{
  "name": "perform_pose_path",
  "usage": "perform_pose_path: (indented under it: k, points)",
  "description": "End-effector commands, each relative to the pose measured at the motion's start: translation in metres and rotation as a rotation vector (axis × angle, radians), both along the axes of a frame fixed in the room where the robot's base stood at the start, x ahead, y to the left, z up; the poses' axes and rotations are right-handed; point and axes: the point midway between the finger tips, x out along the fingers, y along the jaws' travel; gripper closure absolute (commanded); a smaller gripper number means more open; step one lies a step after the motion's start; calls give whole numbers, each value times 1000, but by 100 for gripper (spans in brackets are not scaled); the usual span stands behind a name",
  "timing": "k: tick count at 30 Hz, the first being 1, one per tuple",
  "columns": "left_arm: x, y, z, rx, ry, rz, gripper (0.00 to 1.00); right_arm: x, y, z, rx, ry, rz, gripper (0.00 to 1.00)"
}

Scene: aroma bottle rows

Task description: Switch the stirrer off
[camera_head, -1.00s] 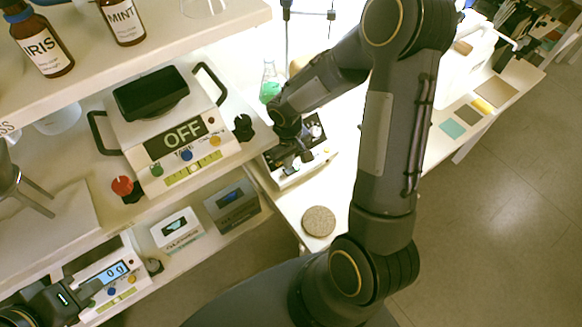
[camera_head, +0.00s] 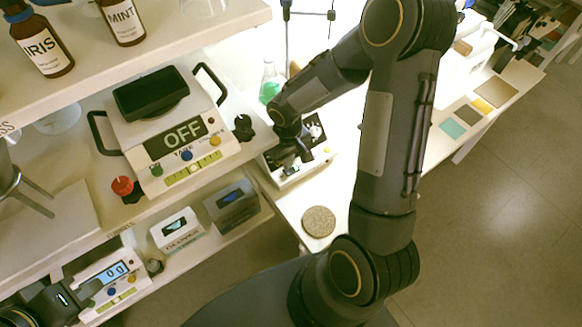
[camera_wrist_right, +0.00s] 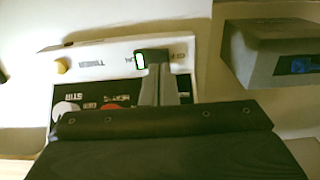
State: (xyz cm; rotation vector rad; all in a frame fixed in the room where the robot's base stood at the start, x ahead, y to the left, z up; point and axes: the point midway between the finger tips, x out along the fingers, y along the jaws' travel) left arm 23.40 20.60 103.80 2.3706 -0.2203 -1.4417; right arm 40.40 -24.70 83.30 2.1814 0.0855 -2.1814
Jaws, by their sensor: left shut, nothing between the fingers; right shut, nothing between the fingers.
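The stirrer (camera_head: 290,175) is a white box with a dark control panel on the right-hand bench. In the right wrist view its panel appears upside down, with a white knob (camera_wrist_right: 65,109) by the STIR label, a red knob by HEAT and a yellow button (camera_wrist_right: 62,66) by TIMER. A small dark switch (camera_wrist_right: 141,60) with a lit greenish face shows at my right fingertips. My right gripper (camera_head: 304,156) is shut and empty, over the panel; contact cannot be told. My left gripper (camera_head: 93,288) is shut and empty by the lower-left scale.
A flask with green liquid (camera_head: 270,88) stands behind the stirrer. A round cork-like mat (camera_head: 319,221) lies on the bench in front.

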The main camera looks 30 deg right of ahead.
Motion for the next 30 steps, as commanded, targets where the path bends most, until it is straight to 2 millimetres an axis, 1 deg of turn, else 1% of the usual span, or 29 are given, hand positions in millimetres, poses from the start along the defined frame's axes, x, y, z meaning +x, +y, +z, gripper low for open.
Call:
perform_pose_path:
  k: [13,30]
  points:
    - [0,0,0,0,0,0,100,0,0,0,0,0,0,100]
    - [0,0,-9,0,0,0,100,0,0,-9,0,0,0,100]
